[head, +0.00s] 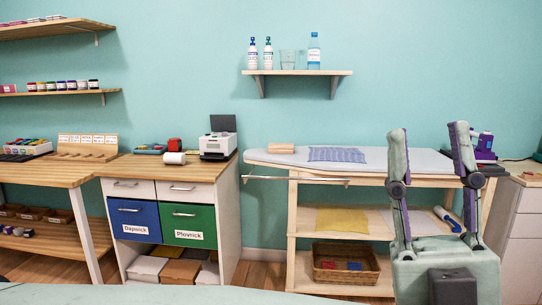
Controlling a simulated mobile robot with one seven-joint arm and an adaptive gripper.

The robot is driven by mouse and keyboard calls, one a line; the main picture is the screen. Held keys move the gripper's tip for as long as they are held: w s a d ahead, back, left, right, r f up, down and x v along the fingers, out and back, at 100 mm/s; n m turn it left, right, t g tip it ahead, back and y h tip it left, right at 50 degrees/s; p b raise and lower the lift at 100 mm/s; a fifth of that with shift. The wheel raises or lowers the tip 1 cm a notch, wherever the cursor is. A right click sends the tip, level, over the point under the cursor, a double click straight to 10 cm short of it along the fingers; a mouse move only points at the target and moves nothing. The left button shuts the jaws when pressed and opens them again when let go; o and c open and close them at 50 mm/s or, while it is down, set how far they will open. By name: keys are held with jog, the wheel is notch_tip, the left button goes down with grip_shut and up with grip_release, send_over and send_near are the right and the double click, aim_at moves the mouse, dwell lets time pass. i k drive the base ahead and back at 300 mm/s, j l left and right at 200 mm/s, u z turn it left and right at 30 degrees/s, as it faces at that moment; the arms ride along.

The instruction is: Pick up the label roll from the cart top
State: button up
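A small white roll (174,158), which looks like the label roll, lies on the wooden cart top (128,168). It sits in front of a small red item and to the left of a white label printer. My gripper (429,132) points upward at the right of the head view, with its two fingers wide apart and nothing between them. It is far to the right of the roll and nearer to the camera, in front of the ironing table. Nothing hides the roll.
The printer (218,145) stands close to the roll's right. A red dispenser (175,144) and a tray of coloured items (150,149) are behind it. The padded ironing board (400,161) stands to the right of the cart. A wooden table (40,174) adjoins on the left.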

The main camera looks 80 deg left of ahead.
aim_at(169, 158)
jog(key=u, duration=3.3)
jog(key=i+l+u, duration=0.1)
jog(key=u, duration=0.35)
jog(key=l+u, duration=0.15)
jog(key=u, duration=0.25)
jog(key=i+l+u, duration=0.2)
jog(key=l, duration=0.2)
jog(key=l+u, duration=0.2)
jog(key=l, duration=0.15)
jog(key=i+l+u, duration=0.2)
jog(key=l, duration=0.25)
jog(key=l+u, duration=0.2)
jog(key=l, duration=2.45)
